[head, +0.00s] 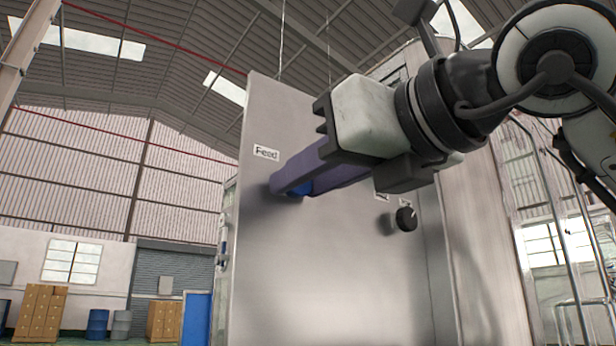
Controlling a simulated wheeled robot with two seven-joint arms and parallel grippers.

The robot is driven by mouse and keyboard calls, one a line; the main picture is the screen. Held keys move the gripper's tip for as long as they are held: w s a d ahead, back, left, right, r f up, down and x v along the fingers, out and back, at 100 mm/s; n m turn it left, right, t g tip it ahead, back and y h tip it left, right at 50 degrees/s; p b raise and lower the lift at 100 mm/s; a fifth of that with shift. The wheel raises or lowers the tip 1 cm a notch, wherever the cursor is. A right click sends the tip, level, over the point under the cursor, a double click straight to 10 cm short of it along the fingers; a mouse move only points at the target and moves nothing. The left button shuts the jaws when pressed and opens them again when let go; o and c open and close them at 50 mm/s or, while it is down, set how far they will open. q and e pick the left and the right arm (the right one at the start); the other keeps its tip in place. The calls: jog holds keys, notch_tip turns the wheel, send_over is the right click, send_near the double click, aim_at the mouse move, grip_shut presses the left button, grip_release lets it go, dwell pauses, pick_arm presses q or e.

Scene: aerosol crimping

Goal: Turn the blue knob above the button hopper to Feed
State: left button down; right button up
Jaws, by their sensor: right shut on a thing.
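The blue knob (299,190) is on the front of a grey metal panel (300,270). Only a little of its blue surface shows between my fingers. A white label reading "Feed" (266,152) is on the panel, up and to the left of the knob. My right gripper (288,188) comes in from the right, with its long purple-grey fingers shut on the blue knob. The fingers hide most of the knob, so I cannot tell which way it points. My left gripper is not in view. The button hopper cannot be made out.
A black knob (406,219) with small labels above it, partly covered, sits on the panel just right of and below my gripper. The lower panel is clear.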

jog(key=shift+d+r+n+p, duration=0.15)
jog(key=shift+n+p, duration=0.45)
jog(key=shift+n, duration=3.85)
jog(key=shift+a+r+n+p, duration=0.1)
jog(key=shift+n+p, duration=0.5)
jog(key=shift+n, duration=3.85)
jog(key=o, duration=1)
jog(key=shift+o, duration=0.2)
jog(key=shift+d, duration=0.1)
jog(key=b+v, duration=0.2)
jog(key=v, duration=0.8)
